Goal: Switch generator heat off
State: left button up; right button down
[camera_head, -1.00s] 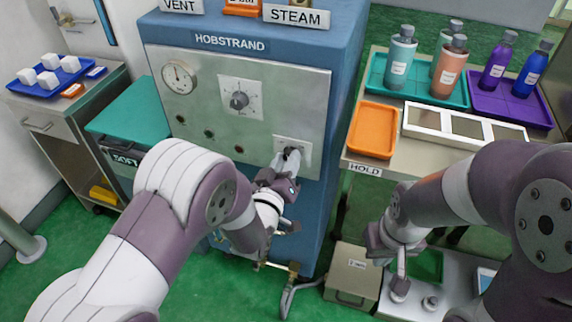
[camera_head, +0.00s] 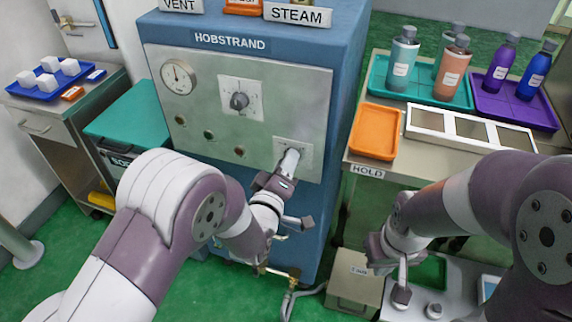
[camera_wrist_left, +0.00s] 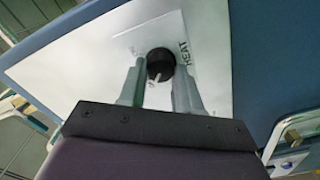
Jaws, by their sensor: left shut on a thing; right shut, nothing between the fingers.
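The generator is a blue cabinet marked HOBSTRAND (camera_head: 230,43) with a pale metal front panel. Its heat knob (camera_wrist_left: 160,62) is round and black with a white pointer mark, on a small plate lettered HEAT, in the left wrist view. My left gripper (camera_head: 291,158) is at the panel's lower right, its fingers on either side of this knob and shut on it. The fingers hide the knob in the head view. My right gripper (camera_head: 402,285) is shut and empty, low at the right, away from the panel.
A gauge (camera_head: 178,76), another dial (camera_head: 240,100) and several small round indicators sit on the same panel. At the right, a table holds an orange tray (camera_head: 375,131), a white frame and bottles. A teal-lidded bin (camera_head: 125,110) stands left of the cabinet.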

dwell(0.3)
pick_arm(q)
jog(key=o, duration=1)
jog(key=shift+o, duration=0.2)
jog(key=p+v, duration=0.1)
jog(key=v, duration=1.1)
jog(key=shift+s, duration=0.35)
jog(key=shift+a, duration=0.1)
